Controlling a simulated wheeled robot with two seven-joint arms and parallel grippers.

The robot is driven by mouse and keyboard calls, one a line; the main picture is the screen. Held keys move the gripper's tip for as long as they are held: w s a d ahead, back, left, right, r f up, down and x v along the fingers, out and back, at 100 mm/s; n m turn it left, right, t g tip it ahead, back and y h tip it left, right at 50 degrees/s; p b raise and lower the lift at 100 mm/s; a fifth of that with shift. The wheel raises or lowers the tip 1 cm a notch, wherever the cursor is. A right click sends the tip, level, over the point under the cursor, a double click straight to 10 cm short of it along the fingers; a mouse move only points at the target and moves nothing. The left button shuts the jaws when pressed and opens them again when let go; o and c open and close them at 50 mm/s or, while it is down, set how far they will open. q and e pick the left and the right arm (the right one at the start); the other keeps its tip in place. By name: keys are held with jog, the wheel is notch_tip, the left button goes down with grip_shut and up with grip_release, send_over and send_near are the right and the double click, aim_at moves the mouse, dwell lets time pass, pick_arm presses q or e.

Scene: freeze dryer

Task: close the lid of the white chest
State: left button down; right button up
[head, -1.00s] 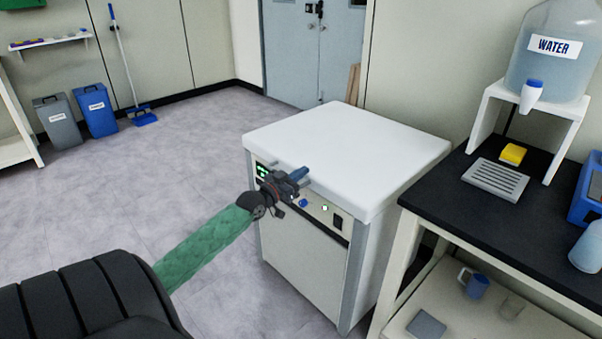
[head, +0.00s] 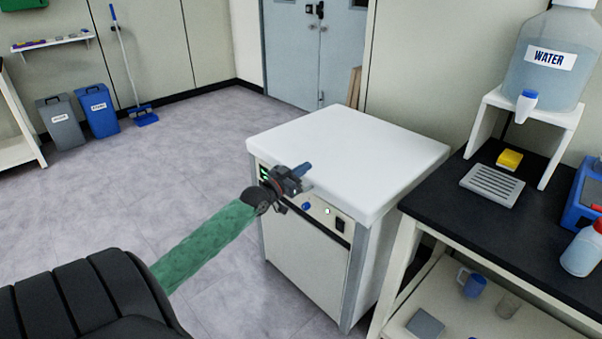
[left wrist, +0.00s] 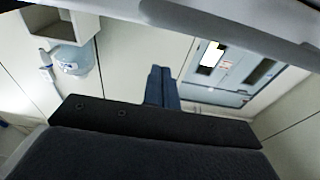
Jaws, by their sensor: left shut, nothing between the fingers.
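The white chest (head: 305,270) stands on the floor in the middle of the head view. Its thick white lid (head: 350,155) lies flat on top, and no gap shows under it from here. My left gripper (head: 303,172) is at the chest's front edge, in front of the lid's front side and above the control panel (head: 320,212). Its blue fingers are shut with nothing between them; they also show in the left wrist view (left wrist: 161,88). Whether they touch the lid cannot be told. My right gripper is not in view.
A black-topped bench (head: 480,222) stands close to the chest's right side, with a water jug (head: 550,60), a grey rack and a yellow sponge (head: 509,160). Bins (head: 97,110) and a broom stand at the far left. The floor left of the chest is clear.

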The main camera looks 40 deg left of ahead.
pick_arm(q)
jog(key=s+f, duration=0.3)
jog(key=s, duration=0.6)
jog(key=shift+a, duration=0.4)
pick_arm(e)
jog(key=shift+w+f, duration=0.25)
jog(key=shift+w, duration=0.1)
